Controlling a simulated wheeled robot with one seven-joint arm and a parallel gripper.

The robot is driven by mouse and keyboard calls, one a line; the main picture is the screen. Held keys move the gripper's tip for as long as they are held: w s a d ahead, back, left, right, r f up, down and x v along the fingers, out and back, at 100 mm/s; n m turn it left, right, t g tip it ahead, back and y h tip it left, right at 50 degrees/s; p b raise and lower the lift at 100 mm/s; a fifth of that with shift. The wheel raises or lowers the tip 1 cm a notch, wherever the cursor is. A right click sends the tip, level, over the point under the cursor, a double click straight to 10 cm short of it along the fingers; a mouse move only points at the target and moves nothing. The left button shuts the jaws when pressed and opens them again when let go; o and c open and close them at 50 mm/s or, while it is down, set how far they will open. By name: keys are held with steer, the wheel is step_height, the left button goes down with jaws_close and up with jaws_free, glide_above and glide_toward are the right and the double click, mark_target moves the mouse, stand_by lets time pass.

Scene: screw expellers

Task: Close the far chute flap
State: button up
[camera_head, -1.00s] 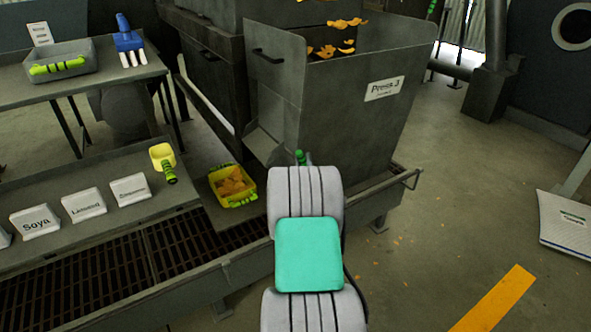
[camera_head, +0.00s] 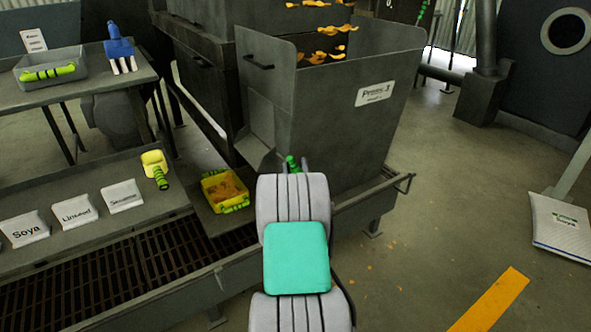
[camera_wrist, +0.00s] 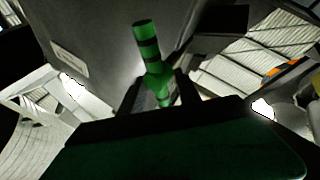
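A green handle (camera_head: 291,163) stands at the lower part of the grey press marked "Press 3", just beyond my gripper. In the wrist view the banded green handle (camera_wrist: 150,62) rises between the two dark fingers of my gripper (camera_wrist: 161,88). Its lower end sits in the gap; whether the fingers touch it is unclear. My arm hides the fingertips in the head view. A grey sloped chute plate (camera_head: 254,150) juts from the press, left of the handle. I cannot make out which plate is the flap or how far it is open.
A yellow bin (camera_head: 225,206) with orange flakes stands below the chute. A yellow scoop (camera_head: 154,162) and label cards lie on the left bench. A rail (camera_head: 350,200) runs along the press's front. Open floor lies to the right.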

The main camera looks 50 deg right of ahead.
steer(key=v, duration=0.8)
steer(key=shift+p, duration=0.3)
